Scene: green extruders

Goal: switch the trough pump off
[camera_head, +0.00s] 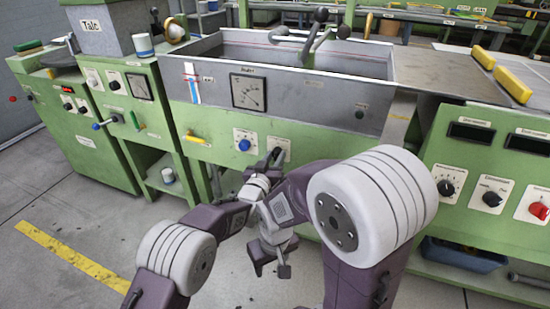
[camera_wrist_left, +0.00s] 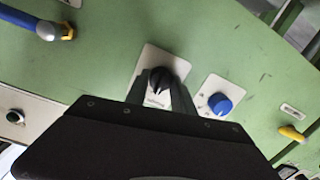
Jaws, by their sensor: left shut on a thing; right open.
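A black rotary knob (camera_wrist_left: 160,79) on a pale label plate sits on the green front panel, under the grey trough (camera_head: 215,91). In the head view the plate (camera_head: 287,143) shows, but the knob is mostly hidden by my left gripper (camera_head: 271,159). My left gripper (camera_wrist_left: 162,92) is shut on the black knob, with one finger on each side of it. The plate's lettering is too small to read. My right gripper (camera_head: 270,267) is open and empty, lower down in front of the machine.
A blue knob (camera_head: 244,144) on its own plate is close beside the black knob; it also shows in the wrist view (camera_wrist_left: 220,103). A yellow handle (camera_head: 195,139) is further left. Another panel with a red knob (camera_head: 539,211) stands at right. The floor in front is clear.

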